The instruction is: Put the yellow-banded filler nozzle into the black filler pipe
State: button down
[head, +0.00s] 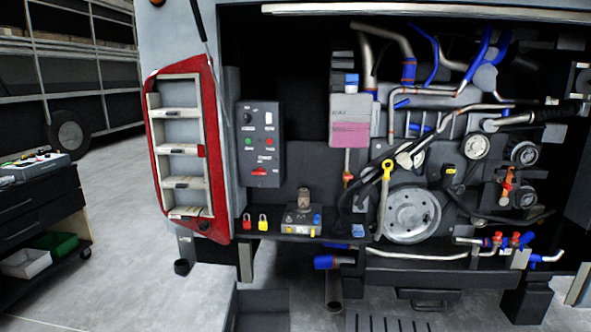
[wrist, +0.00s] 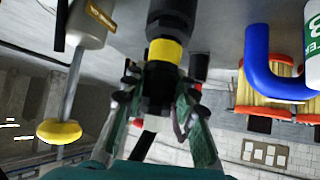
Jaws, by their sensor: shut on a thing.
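My gripper (wrist: 160,88) is shut on the yellow-banded filler nozzle (wrist: 166,52) in the wrist view. The nozzle is a black cylinder with a bright yellow band just beyond my fingertips, and a black part continues past the band to the top edge. Neither my gripper nor the nozzle shows in the head view. In the head view, a short black cylinder (head: 182,267) sits low at the left, below the red-framed panel. I cannot tell whether it is the black filler pipe. The nozzle's far end is out of the wrist view.
The engine bay holds hoses, a pulley (head: 409,214) and a control box (head: 260,144). Padlocks stand on its ledge. In the wrist view, a yellow-ended rod (wrist: 60,131) hangs left, and a blue elbow pipe (wrist: 262,70) is right. A dark cart (head: 38,213) stands far left; floor between is clear.

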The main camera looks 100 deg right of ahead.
jog(key=shift+r, duration=1.8)
